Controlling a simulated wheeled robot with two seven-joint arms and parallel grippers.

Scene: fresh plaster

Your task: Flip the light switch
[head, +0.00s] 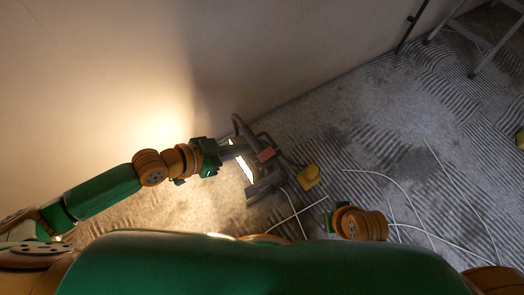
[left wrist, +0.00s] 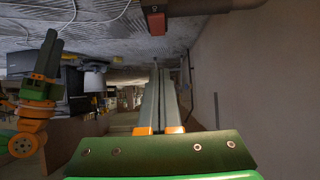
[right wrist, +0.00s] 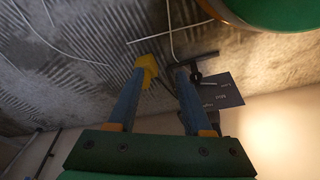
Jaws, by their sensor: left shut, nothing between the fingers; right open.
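A lit work lamp (head: 243,168) on a tubular frame stands on the floor by the wall. A red block (head: 266,155) sits on it; it also shows at the top of the left wrist view (left wrist: 156,23). I cannot tell whether this block is the light switch, and no other switch is clear. My left gripper (head: 238,147) is shut and empty, close to the lamp; in the left wrist view its fingers (left wrist: 161,68) lie together, apart from the red block. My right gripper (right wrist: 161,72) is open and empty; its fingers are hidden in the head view.
A yellow object (head: 308,177) lies on the floor right of the lamp. White cables (head: 385,177) run across the ridged floor. The plaster wall (head: 130,60) borders the lamp. A ladder (head: 482,40) stands at the far right. The floor between them is mostly clear.

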